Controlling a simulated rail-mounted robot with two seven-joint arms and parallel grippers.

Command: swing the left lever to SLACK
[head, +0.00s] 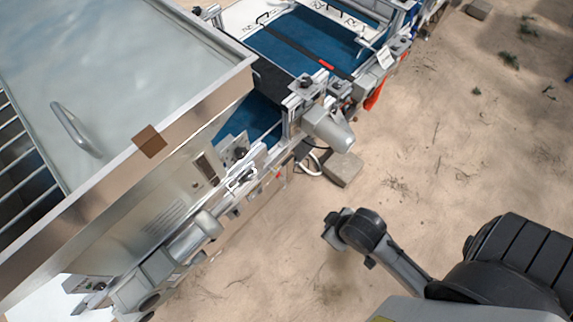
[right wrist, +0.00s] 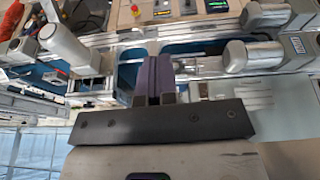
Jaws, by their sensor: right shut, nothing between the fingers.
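I cannot pick out the left lever or a SLACK marking for certain in either view. The tray seeder's near side carries small metal fittings (head: 240,178) below the blue belt (head: 312,42), too small to read. My right gripper shows in the right wrist view (right wrist: 154,72), its two dark fingers shut together with nothing between them, in front of the machine's rail and blue parts. In the head view my right arm reaches in from the lower right, over bare ground and apart from the machine. My left gripper is in neither view.
A large metal-sided bin (head: 120,75) with a handle fills the left. A grey motor (head: 328,130) juts from the machine's side above a block (head: 343,169) on the ground. A red flag-like piece (head: 375,95) hangs farther along. Sandy ground (head: 460,150) at the right is mostly clear.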

